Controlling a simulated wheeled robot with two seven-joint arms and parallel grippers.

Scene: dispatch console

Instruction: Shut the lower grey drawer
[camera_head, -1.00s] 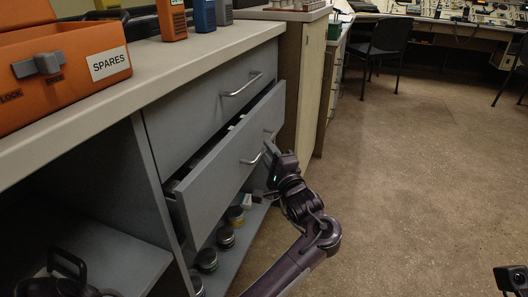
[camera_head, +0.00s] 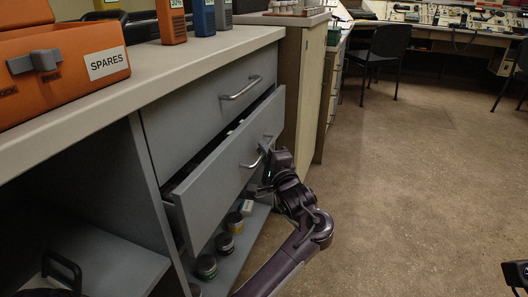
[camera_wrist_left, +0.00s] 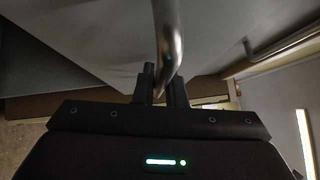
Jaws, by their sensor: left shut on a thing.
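The lower grey drawer (camera_head: 215,185) stands partly open under the closed upper grey drawer (camera_head: 205,118). A dark gap shows above its front panel. Its curved metal handle (camera_head: 251,165) is on the front. My left gripper (camera_head: 265,152) is at the right end of this handle, and its arm comes up from the bottom. In the left wrist view the fingers (camera_wrist_left: 160,88) are shut around the handle bar (camera_wrist_left: 169,45).
An orange SPARES box (camera_head: 65,72) and several handheld units (camera_head: 204,16) stand on the countertop (camera_head: 130,85). Jars (camera_head: 206,266) sit on the low shelf under the drawer. A beige cabinet (camera_head: 304,85) is beyond the drawers. The floor (camera_head: 420,190) to the right is clear.

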